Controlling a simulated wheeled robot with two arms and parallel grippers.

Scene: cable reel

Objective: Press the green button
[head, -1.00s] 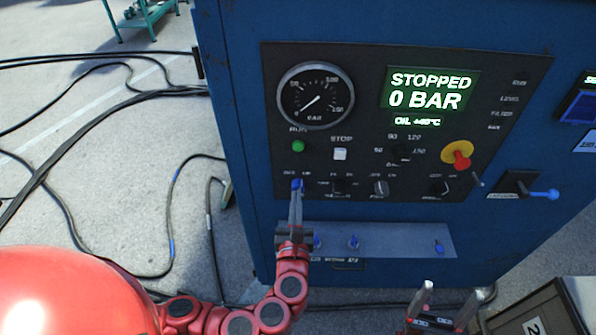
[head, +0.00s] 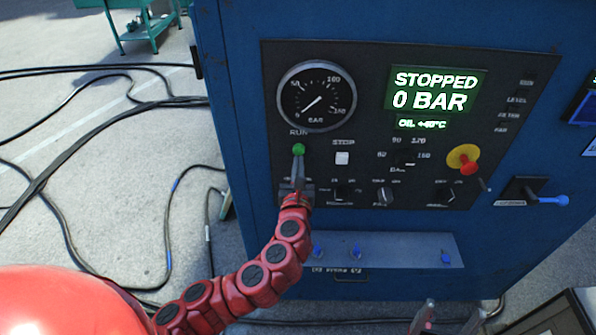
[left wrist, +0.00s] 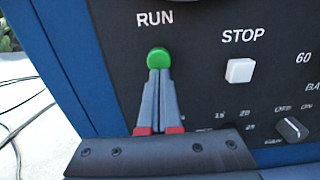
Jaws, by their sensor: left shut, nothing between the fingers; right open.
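The round green button (head: 299,149) sits under the RUN label on the dark control panel (head: 340,225) of the blue cabinet. It also shows in the left wrist view (left wrist: 158,58), just beyond my fingertips. My left gripper (head: 298,160) is shut and empty, its fingertips just below the button and overlapping its lower edge in the picture. In the left wrist view the closed fingertips (left wrist: 159,74) line up with the button. I cannot tell whether they touch it. The display (head: 436,92) reads STOPPED, 0 BAR. My right gripper (head: 448,318) is open at the bottom edge.
A white STOP button (head: 342,158) is just right of the green one. Knobs (head: 384,196) sit below, and a red emergency knob (head: 466,162) on yellow is at right. A gauge (head: 316,96) is above. Black cables (head: 100,130) lie on the floor at left.

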